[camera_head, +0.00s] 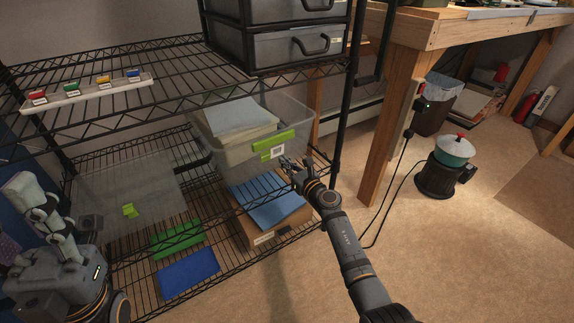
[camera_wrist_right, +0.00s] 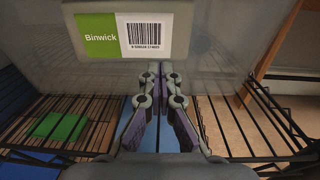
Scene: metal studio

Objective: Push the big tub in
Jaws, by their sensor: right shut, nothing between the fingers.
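The big tub (camera_head: 284,144) is clear plastic with a green latch, a label and papers inside. It stands in the wire rack, under the upper shelf, with its front towards the rack's open side. In the right wrist view its front wall (camera_wrist_right: 215,40) fills the top, with a green and white barcode label. My right gripper (camera_head: 286,163) is shut and empty, its fingertips close to the tub's front below the label; I cannot tell if they touch. In the wrist view the fingers (camera_wrist_right: 160,72) point at this wall. My left gripper (camera_head: 30,190) is at the left edge, its jaw unclear.
A cardboard box (camera_head: 262,236) with a blue folder (camera_head: 270,203) is below the tub. A clear lid (camera_head: 120,195), green piece (camera_head: 178,240) and blue piece (camera_head: 188,272) lie left of it. A rack post (camera_head: 345,110) and wooden bench leg (camera_head: 385,135) stand right. Floor in front is clear.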

